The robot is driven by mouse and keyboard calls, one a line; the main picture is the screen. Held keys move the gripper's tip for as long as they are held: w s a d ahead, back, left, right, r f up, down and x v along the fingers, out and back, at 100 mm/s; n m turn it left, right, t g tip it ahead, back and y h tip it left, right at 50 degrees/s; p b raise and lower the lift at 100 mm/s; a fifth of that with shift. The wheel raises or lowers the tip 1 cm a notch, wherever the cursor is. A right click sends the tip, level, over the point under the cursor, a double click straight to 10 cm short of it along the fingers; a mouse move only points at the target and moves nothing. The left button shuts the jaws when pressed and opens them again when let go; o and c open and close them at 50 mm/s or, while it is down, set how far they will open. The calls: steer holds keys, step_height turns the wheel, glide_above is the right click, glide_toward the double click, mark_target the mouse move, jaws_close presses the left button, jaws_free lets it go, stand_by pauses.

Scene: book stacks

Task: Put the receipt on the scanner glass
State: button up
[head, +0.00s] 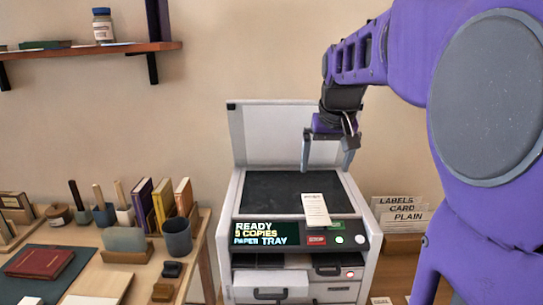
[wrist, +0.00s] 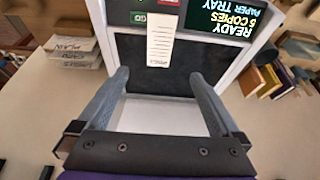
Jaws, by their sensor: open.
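The receipt (head: 316,209) is a white slip with print, lying lengthwise across the front edge of the scanner glass (head: 270,190). Its far part is over the dark glass and its near end reaches over the control panel. In the wrist view the receipt (wrist: 160,42) shows beyond the fingertips, partly over the panel and partly over the dark glass (wrist: 190,62). My gripper (head: 326,168) is open and empty above the back right of the glass, apart from the receipt. Its two fingers (wrist: 159,76) are spread wide in the wrist view. The scanner lid (head: 275,135) stands raised behind the glass.
The panel display (head: 266,233) reads ready, copies and paper tray. Label cards (head: 402,215) stand to the right. A desk on the left holds books (head: 163,200), a dark cup (head: 177,237) and a red book (head: 40,263). A shelf (head: 90,50) hangs upper left.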

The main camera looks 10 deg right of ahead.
mark_target(315, 208)
steer(key=b+x, duration=0.2)
steer(key=x, duration=1.3)
steer(key=shift+d+f, duration=0.1)
steer(key=shift+f, duration=0.15)
steer(key=c, duration=1.3)
steer(key=shift+o, duration=0.2)
